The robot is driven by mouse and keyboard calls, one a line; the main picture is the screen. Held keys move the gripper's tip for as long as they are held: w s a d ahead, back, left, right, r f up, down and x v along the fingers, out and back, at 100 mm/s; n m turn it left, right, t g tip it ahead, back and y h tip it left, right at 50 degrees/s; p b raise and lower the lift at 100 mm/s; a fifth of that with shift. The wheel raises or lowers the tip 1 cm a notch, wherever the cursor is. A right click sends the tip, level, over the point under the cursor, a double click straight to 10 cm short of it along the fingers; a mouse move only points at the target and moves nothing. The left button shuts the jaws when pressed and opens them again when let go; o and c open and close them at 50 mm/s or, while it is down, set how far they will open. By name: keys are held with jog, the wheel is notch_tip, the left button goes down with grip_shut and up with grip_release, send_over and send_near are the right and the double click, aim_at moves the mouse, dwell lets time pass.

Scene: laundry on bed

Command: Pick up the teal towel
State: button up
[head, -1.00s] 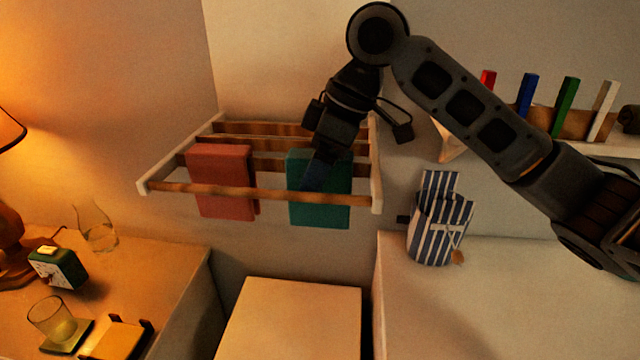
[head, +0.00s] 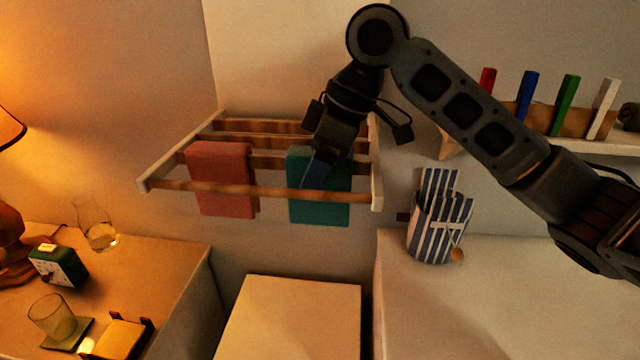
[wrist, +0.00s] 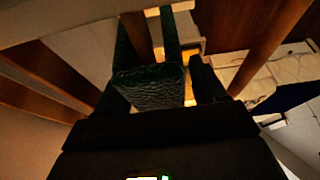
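The teal towel (head: 335,205) hangs folded over a bar of the wall drying rack, toward its right side. My gripper (head: 316,176) points down at the towel's upper part and hides some of it in the head view. In the wrist view the towel's dark top (wrist: 150,88) lies between the two fingers of my gripper (wrist: 160,85). The fingers stand apart, with a narrow gap showing between the towel and the right finger. Contact at the left finger is too dark to tell.
The wooden rack (head: 270,192) has several bars close around my gripper. A red towel (head: 220,180) hangs to the left. A shelf (head: 600,146) with coloured upright pieces is at the right. A striped bag (head: 440,222) stands below it. A pale box top (head: 295,315) lies below the rack.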

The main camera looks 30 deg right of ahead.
jog(key=c, duration=0.9)
jog(key=shift+r, duration=0.2)
jog(key=shift+c, duration=0.2)
notch_tip(320, 180, up, 18)
jog(key=b, duration=0.1)
jog(key=shift+b, duration=0.35)
jog(key=shift+r, duration=0.1)
notch_tip(320, 180, up, 15)
jog(key=p, duration=0.5)
dwell(0.4)
